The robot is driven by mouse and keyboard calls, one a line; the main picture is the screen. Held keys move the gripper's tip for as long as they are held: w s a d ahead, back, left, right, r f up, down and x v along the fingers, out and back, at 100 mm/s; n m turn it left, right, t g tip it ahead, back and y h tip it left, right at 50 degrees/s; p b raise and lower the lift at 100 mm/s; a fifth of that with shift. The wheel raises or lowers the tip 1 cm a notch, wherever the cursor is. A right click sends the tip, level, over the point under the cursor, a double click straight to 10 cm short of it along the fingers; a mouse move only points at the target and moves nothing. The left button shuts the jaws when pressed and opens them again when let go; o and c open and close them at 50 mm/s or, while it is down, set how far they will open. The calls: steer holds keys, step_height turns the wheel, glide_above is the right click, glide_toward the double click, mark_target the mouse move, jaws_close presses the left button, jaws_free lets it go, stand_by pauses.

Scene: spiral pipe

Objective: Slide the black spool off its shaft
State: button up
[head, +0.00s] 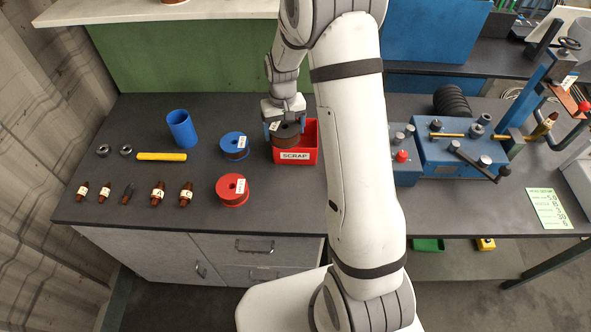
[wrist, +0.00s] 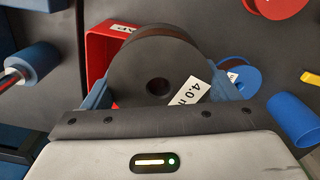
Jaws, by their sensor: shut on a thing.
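The black spool (head: 287,133) is between the fingers of my gripper (head: 285,127), over the red box labelled SCRAP (head: 296,156). The wrist view shows the spool's dark round face (wrist: 140,72) with a centre hole and part of a white label reading 4.0. My gripper (wrist: 162,92) is shut on the spool, with one blue finger on each side of it. No shaft passes through the spool's hole in the wrist view. A brass-coloured shaft (head: 452,135) lies across the blue machine at right and carries no spool that I can see.
A blue spool (head: 234,146), red spool (head: 233,189), blue cup (head: 182,128) and yellow rod (head: 162,157) lie left of the box. Several small labelled parts sit near the front left edge. My arm hides the bench between box and machine.

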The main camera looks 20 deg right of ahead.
mark_target(296, 192)
steer(key=s+f+n+b, duration=0.3)
steer(key=s+f+b, duration=0.25)
steer(key=s, duration=0.65)
steer(key=shift+d+f+b, duration=0.1)
steer(key=shift+f+b, duration=2.6)
steer(key=shift+f, duration=0.4)
steer(key=o, duration=0.9)
step_height(296, 192, up, 8)
steer(key=shift+f, duration=0.1)
